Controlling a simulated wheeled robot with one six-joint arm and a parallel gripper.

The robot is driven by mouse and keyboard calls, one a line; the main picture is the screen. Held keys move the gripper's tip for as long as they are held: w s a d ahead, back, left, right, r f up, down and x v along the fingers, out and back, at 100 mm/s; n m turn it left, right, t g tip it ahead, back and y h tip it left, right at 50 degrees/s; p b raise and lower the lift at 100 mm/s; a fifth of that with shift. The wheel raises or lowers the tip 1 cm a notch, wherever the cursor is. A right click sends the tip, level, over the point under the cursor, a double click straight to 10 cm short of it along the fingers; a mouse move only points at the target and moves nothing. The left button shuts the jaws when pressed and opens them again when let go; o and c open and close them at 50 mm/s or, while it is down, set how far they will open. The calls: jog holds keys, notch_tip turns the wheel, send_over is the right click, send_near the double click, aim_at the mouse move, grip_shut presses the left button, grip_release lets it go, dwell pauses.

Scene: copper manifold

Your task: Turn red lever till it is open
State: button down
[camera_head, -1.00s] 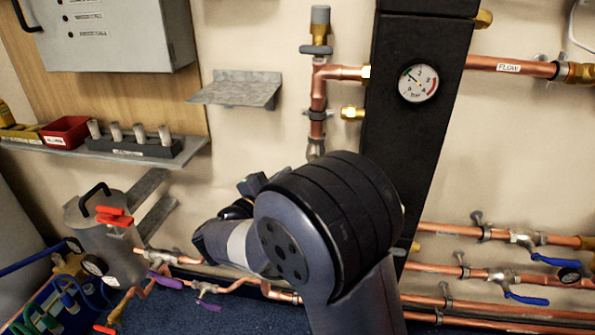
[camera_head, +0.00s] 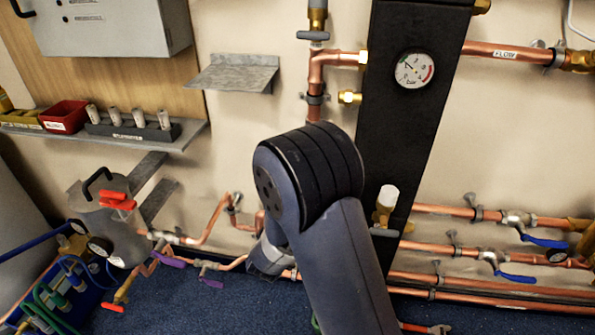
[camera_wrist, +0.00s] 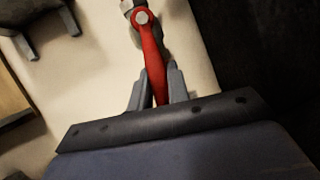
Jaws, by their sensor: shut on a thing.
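In the wrist view, a red lever (camera_wrist: 152,62) runs from a metal valve pivot at the top down between the fingers of my gripper (camera_wrist: 158,84). The fingers are shut on the lever, one on each side near its lower end. In the head view, my arm hides the gripper and the lever it holds. How far the valve is turned cannot be told.
A dark vertical panel with a pressure gauge (camera_head: 414,70) stands right of my arm. Copper pipes with blue levers (camera_head: 543,240) run at right. A grey canister with a red handle (camera_head: 117,200) and purple levers (camera_head: 166,260) are at left. A grey shelf (camera_head: 232,77) juts out above.

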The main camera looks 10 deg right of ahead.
jog(key=shift+s+d+n+t+y+p, duration=0.15)
jog(key=shift+d+n+t+y+p, duration=0.3)
jog(key=shift+n, duration=0.85)
jog(key=shift+d, duration=0.1)
jog(key=c, duration=1.3)
grip_release()
jog(key=shift+c, duration=0.2)
jog(key=v, duration=1.1)
jog(key=shift+d+p, duration=0.15)
jog(key=shift+p, duration=0.2)
